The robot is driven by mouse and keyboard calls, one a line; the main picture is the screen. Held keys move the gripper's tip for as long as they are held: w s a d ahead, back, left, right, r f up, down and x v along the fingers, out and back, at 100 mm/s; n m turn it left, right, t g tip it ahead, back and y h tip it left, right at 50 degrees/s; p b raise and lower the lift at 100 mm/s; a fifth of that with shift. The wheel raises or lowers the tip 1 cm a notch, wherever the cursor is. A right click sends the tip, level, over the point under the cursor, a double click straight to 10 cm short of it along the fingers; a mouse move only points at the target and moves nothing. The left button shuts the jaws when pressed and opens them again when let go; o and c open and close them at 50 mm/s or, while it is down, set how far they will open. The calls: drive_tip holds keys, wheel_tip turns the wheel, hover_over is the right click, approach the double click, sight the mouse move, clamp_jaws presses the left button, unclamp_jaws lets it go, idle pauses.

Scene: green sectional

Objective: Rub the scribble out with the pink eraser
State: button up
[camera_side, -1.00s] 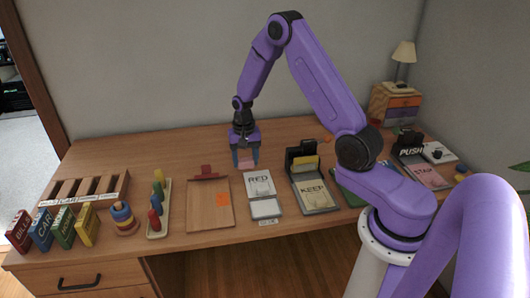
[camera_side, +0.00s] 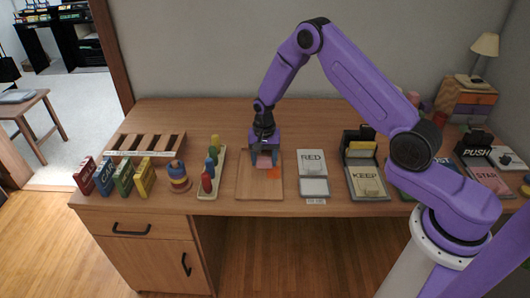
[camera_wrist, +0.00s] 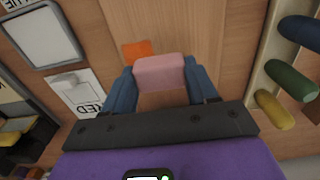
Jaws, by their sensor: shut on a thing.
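My gripper (camera_side: 264,161) is shut on the pink eraser (camera_side: 264,162), over the wooden clipboard (camera_side: 248,190). In the wrist view the eraser (camera_wrist: 160,72) sits between the blue fingers of my gripper (camera_wrist: 160,80). An orange patch (camera_side: 273,174) lies on the board just in front of the eraser; it also shows beside the eraser in the wrist view (camera_wrist: 135,49). I cannot make out scribble lines on it. I cannot tell whether the eraser touches the board. The board's back part is hidden behind my gripper.
A tray of coloured pegs (camera_side: 211,172) stands close left of the clipboard. A RED card (camera_side: 311,163) and a grey-framed pad (camera_side: 314,187) lie close right. A KEEP holder (camera_side: 367,182) is farther right. The desk behind my gripper is clear.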

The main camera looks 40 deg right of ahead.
sight(271, 168)
wheel_tip(271, 168, down, 4)
drive_tip(key=shift+r, duration=0.25)
drive_tip(key=shift+s+d+f, duration=0.1)
drive_tip(key=shift+d+f, duration=0.05)
drive_tip(key=shift+s+d+f, duration=0.2)
drive_tip(key=shift+s+d, duration=1.85)
drive_tip(key=shift+d, duration=0.15)
drive_tip(key=shift+w+d, duration=0.2)
drive_tip(key=shift+w, duration=0.15)
drive_tip(key=shift+w+a+r, duration=0.1)
drive_tip(key=shift+w, duration=0.2)
drive_tip(key=shift+w+a, duration=1.85)
drive_tip(key=shift+a, duration=0.1)
drive_tip(key=shift+w, duration=0.25)
drive_tip(key=shift+w+d, duration=0.3)
drive_tip(key=shift+s+d, duration=2.1)
drive_tip(key=shift+d, duration=0.1)
drive_tip(key=shift+s+d+r, duration=0.1)
drive_tip(key=shift+r, duration=3.95)
